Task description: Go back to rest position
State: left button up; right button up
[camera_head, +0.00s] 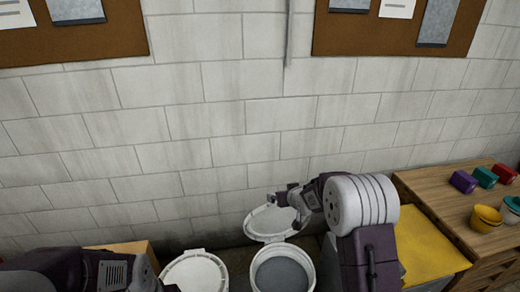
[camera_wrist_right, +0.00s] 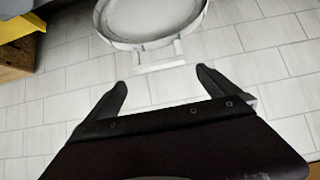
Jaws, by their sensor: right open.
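My right gripper (camera_head: 285,197) is open and empty, at the upper edge of a raised round white lid (camera_head: 262,224). The lid stands open behind a white bin (camera_head: 256,277) with a grey inside. In the right wrist view, my right gripper (camera_wrist_right: 161,80) has its two fingers spread apart. A round white part with a tab (camera_wrist_right: 160,60), likely a lid, lies beyond the fingertips, and I see nothing between them. My left arm shows at the lower left of the head view, but its jaws are not visible.
A second white bin with its lid shut (camera_head: 195,272) stands left of the open one. A block wall (camera_head: 230,130) closes off the back.

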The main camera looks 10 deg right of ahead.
notch_tip(320, 180, up, 6)
jog(key=s+a, duration=0.1)
jog(key=s, duration=0.7)
jog(key=s+f+g, duration=0.4)
jog(key=s+f, duration=0.1)
jog(key=s, duration=0.7)
jog(key=s+a+f+g, duration=0.1)
jog(key=s+f+g, duration=0.3)
jog(key=s, duration=0.9)
jog(key=shift+s+f+m+g, duration=0.2)
jog(key=shift+f+m+g, duration=0.1)
jog(key=shift+f+g, duration=0.15)
